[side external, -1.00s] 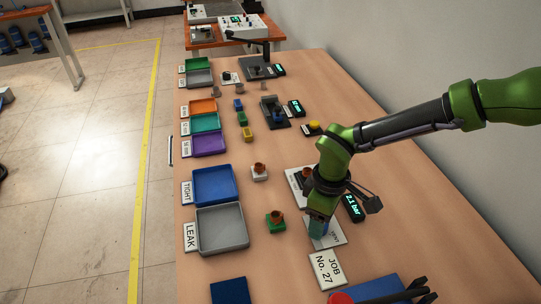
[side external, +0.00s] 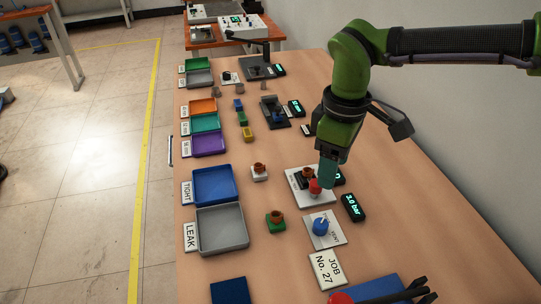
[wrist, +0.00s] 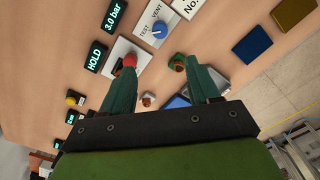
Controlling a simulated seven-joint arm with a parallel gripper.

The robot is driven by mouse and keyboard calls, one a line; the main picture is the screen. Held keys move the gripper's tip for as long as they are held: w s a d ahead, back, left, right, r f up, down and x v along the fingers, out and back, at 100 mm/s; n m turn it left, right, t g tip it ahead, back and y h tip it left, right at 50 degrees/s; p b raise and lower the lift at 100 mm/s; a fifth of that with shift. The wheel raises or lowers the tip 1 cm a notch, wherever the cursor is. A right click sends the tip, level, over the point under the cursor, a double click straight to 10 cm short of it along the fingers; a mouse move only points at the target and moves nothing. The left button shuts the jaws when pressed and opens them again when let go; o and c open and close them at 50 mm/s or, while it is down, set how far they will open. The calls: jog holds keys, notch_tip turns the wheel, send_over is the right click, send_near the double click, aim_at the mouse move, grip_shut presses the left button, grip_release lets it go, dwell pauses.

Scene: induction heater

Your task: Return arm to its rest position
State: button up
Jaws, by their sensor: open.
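My gripper (side external: 327,180) is open and empty, pointing down above the white fixture plate (side external: 294,179) with the red knob (side external: 316,188). In the wrist view my two teal fingers (wrist: 160,66) are spread apart with nothing between them. The blue knob (side external: 320,226) on its white plate is free of the gripper; it also shows in the wrist view (wrist: 159,27) between the TEST and VENT labels. The pressure display (side external: 354,207) reads 3.0 bar. Another display (wrist: 94,58) reads HOLD in the wrist view; in the side view my gripper partly hides it.
Blue TIGHT (side external: 214,186) and grey LEAK (side external: 221,229) trays stand at left. A white-based part (side external: 259,173) and a green-based part (side external: 275,222) stand between them and the fixtures. The JOB No. 27 card (side external: 327,270) lies in front. The table's right side is clear.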

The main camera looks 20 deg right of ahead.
jog(key=s+d+r+m+t, duration=0.2)
jog(key=s+d+m, duration=0.2)
jog(key=d, duration=0.4)
jog(key=s+d+r+m+t+y, duration=0.1)
jog(key=s+d+m, duration=0.3)
jog(key=d, duration=0.5)
jog(key=s+d+r+m+t+y, duration=0.1)
jog(key=s+d+r+m+t, duration=0.2)
jog(key=d, duration=0.5)
jog(key=s+m+t, duration=0.1)
jog(key=s+m, duration=0.1)
jog(key=s, duration=0.1)
jog(key=shift+d, duration=0.15)
